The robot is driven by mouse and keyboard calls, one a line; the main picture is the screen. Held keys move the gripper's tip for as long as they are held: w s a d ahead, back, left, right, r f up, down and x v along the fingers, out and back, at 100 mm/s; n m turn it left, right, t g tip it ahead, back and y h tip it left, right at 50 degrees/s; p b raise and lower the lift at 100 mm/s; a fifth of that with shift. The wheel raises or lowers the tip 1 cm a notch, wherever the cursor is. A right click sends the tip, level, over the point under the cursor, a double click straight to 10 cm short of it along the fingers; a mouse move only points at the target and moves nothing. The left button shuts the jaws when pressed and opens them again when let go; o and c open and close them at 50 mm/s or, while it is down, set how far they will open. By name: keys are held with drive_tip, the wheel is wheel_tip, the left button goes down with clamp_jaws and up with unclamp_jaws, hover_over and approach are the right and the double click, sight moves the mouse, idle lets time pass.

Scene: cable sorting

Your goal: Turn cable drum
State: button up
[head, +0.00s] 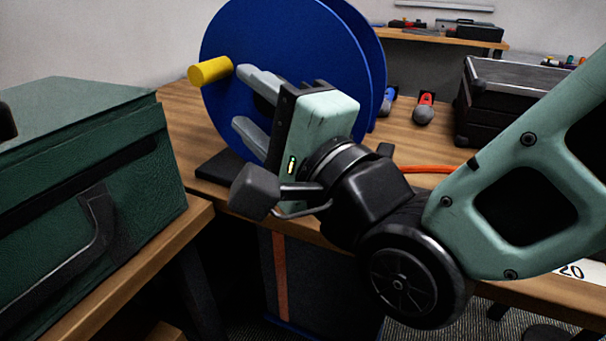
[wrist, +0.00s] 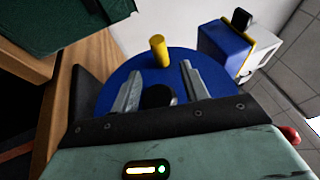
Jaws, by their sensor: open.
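The cable drum (head: 225,105) is a large blue reel standing upright on a dark base on the wooden workbench. A yellow handle (head: 210,71) sticks out from its face near the left rim. My gripper (head: 242,98) is open in front of the drum face, its two grey fingers apart and just to the right of and below the handle. In the wrist view the drum (wrist: 120,90) lies beyond the fingers, and the yellow handle (wrist: 159,51) stands past the open fingertips (wrist: 160,72). The fingers are not around the handle. A dark hub shows between them.
A green case (head: 80,190) stands on a wooden surface at the left. A black case (head: 510,95) and red and blue hand tools (head: 424,108) are on the bench at the right. An orange cable (head: 428,169) runs right from behind my arm. A blue box (wrist: 222,50) shows in the wrist view.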

drive_tip(key=b+v, duration=0.7)
drive_tip(key=b, duration=0.3)
drive_tip(key=shift+s, duration=0.2)
drive_tip(key=shift+d, duration=0.15)
